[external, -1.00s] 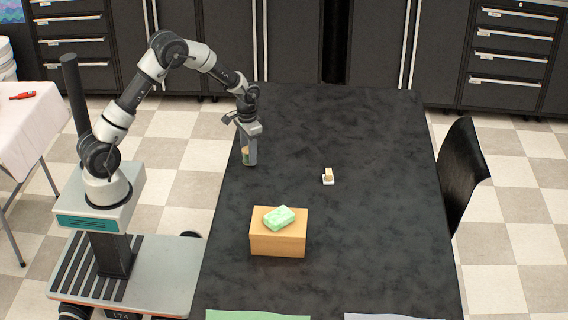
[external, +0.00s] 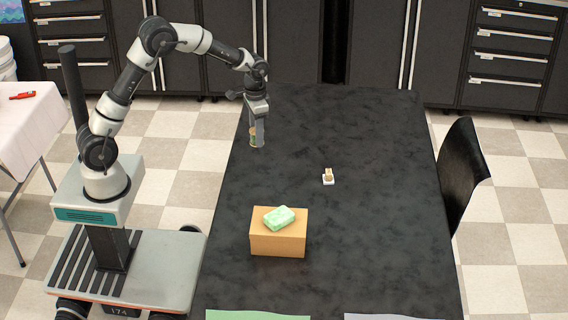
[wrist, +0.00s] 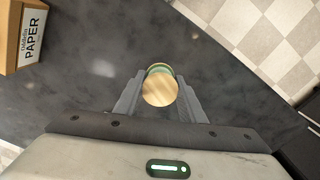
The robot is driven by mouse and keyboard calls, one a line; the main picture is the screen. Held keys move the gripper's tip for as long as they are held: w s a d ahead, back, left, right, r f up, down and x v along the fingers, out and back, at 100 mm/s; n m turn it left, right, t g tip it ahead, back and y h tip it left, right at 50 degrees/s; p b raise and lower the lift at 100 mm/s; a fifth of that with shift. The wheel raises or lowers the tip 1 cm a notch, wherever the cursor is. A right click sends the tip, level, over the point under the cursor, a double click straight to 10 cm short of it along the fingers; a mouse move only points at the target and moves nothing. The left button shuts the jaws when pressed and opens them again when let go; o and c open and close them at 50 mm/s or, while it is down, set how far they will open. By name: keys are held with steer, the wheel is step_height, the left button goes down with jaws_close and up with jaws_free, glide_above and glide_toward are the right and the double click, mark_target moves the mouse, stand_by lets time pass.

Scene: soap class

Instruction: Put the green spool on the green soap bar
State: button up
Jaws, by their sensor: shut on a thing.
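The green spool (wrist: 160,87) shows in the wrist view with a round wooden end, between the two fingers of my gripper (wrist: 159,98). In the external view my gripper (external: 257,138) points down over the far left part of the table, shut on the spool (external: 253,140), which looks held above the surface. The green soap bar (external: 279,218) lies on top of a tan cardboard box (external: 278,243), nearer the camera and apart from my gripper. Part of the spool is hidden by the fingers.
The black table (external: 370,220) is mostly clear. A small white holder with a tan piece (external: 328,177) stands near its middle. Green (external: 258,315) and grey (external: 385,317) sheets lie at the near edge. A black chair (external: 463,175) is at the right. The box (wrist: 22,36) also shows in the wrist view.

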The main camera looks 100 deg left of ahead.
steer(key=w+d+r+m+p, duration=0.1)
steer(key=w+d+r+m, duration=0.25)
steer(key=d, duration=0.45)
steer(key=w+d+r+m+p, duration=0.2)
steer(key=w+d+m, duration=0.25)
steer(key=d, duration=0.45)
steer(key=m+p, duration=0.1)
steer(key=m, duration=0.5)
glide_toward(279, 216)
step_height(279, 216, down, 6)
steer(key=shift+r+b, duration=0.1)
steer(key=shift+b, duration=0.3)
steer(key=o, duration=1)
steer(key=shift+f, duration=0.2)
steer(key=shift+o, duration=0.2)
steer(key=shift+r, duration=0.15)
